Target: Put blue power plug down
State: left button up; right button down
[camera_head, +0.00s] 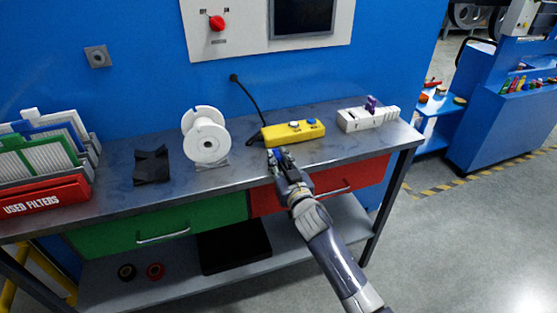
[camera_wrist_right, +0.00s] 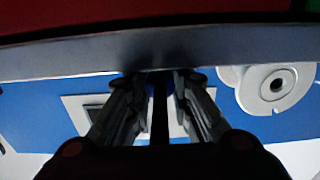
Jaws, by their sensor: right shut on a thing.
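My right gripper (camera_head: 281,155) is at the front edge of the workbench, just in front of the yellow pendant box (camera_head: 293,133). It is shut on the blue power plug (camera_head: 274,155), of which only a small blue part shows between the fingers. In the right wrist view, the fingers of my right gripper (camera_wrist_right: 160,82) close around a dark, blue-tinged piece; its shape is mostly hidden. I cannot tell whether the plug touches the bench. My left gripper is not in view.
The workbench (camera_head: 240,165) has a white spool (camera_head: 206,137), a black folded piece (camera_head: 151,166) and a red filter bin (camera_head: 45,196) to the left. A white power strip (camera_head: 367,119) with a purple plug (camera_head: 370,103) stands at right. Bare bench lies between pendant and strip.

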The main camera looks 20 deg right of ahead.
jog(key=shift+s+f+b, duration=0.1)
jog(key=shift+f+b, duration=0.2)
jog(key=shift+f, duration=0.35)
jog(key=c, duration=1.4)
grip_release()
jog(key=shift+s+f, duration=0.1)
jog(key=shift+f, duration=0.15)
jog(key=shift+c, duration=0.2)
jog(key=shift+r+p, duration=0.35)
jog(key=shift+r, duration=0.1)
jog(key=shift+s+a+r, duration=0.1)
jog(key=s, duration=1.1)
jog(key=shift+s+d+r, duration=0.2)
jog(key=shift+d+r, duration=0.1)
jog(key=shift+r, duration=0.1)
jog(key=shift+f, duration=0.1)
